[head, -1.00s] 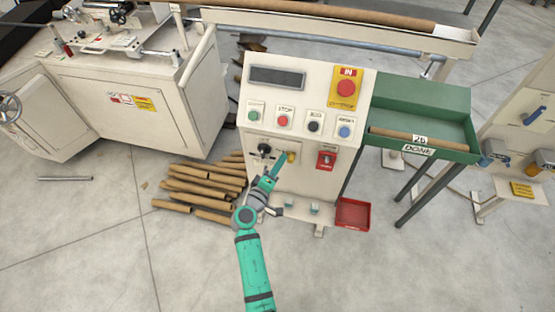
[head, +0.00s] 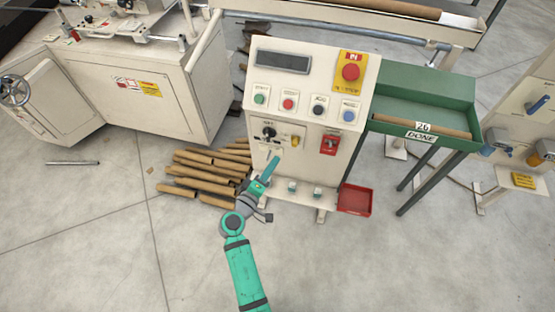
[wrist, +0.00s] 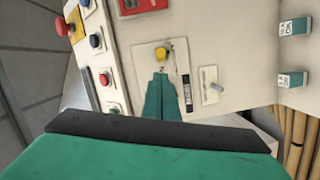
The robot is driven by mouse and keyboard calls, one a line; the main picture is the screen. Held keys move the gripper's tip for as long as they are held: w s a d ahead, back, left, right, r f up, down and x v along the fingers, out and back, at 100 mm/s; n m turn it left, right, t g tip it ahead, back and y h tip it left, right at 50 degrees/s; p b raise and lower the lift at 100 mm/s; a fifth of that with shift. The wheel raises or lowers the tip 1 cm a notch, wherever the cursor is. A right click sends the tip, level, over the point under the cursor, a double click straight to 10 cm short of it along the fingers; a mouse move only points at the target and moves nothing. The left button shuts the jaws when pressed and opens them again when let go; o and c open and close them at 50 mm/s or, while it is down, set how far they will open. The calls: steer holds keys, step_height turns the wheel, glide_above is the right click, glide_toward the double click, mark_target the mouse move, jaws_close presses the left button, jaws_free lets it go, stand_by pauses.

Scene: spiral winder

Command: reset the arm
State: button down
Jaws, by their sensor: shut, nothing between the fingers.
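My teal arm reaches up from the bottom of the head view. My gripper (head: 274,163) is in front of the lower face of the white control cabinet (head: 312,105), below and left of a yellow knob (head: 295,141). In the wrist view my gripper (wrist: 161,80) is shut and empty. Its fingertips point at the cabinet face just below the yellow knob (wrist: 160,53) in the picture. I cannot tell whether they touch the panel. A black selector knob (head: 268,132) sits left of the yellow one.
Cardboard tubes (head: 205,172) lie on the floor left of the cabinet. A red tray (head: 355,200) sits at its lower right. A green DONE trough (head: 425,105) stands to the right. A metal rod (head: 72,163) lies at left. The front floor is clear.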

steer(key=shift+s+a, duration=0.2)
steer(key=shift+a, duration=0.1)
steer(key=shift+w, duration=0.15)
steer(key=s+d+f+m+g+y, duration=0.1)
steer(key=s+f+y, duration=0.3)
steer(key=s, duration=0.7)
steer(key=s+d+f+m+g+y, duration=0.1)
steer(key=s+f+y, duration=0.1)
steer(key=s+f, duration=0.65)
steer(key=s+d+r+m+t, duration=0.1)
steer(key=s+d+r+m, duration=0.3)
steer(key=s+r, duration=1.5)
steer(key=s+m, duration=0.1)
steer(key=m, duration=0.2)
steer(key=shift+s+d+r+m+t+y, duration=0.2)
steer(key=shift+s+m+t+y, duration=0.1)
steer(key=shift+m+y, duration=0.1)
